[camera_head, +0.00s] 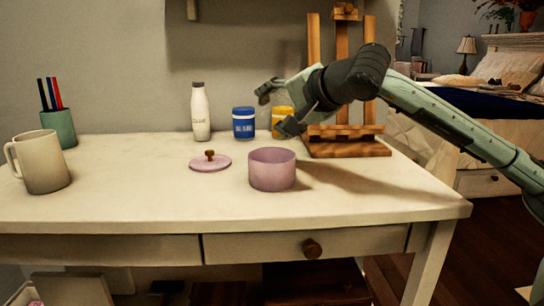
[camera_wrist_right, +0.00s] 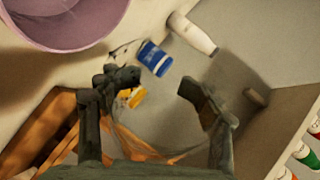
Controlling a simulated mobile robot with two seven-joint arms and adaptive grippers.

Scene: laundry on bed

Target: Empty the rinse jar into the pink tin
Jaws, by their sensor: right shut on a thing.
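The pink tin (camera_head: 272,172) stands open on the desk near its middle, and its wall shows at the top left of the right wrist view (camera_wrist_right: 72,38). My right gripper (camera_head: 276,108) is above the desk, behind and higher than the tin. In the wrist view my right gripper's fingers (camera_wrist_right: 160,84) stand apart around a faint, see-through shape (camera_wrist_right: 165,122), which looks like the clear rinse jar. Its outline is hard to make out, and I cannot tell its tilt or what is in it. My left gripper is not in view.
A pink lid (camera_head: 224,163) lies left of the tin. Behind are a white bottle (camera_head: 201,115), a blue jar (camera_head: 244,128) and a partly hidden yellow jar (camera_head: 279,117). A wooden easel (camera_head: 345,149) stands right. A mug (camera_head: 42,163) and pen cup (camera_head: 61,127) stand left. The front desktop is clear.

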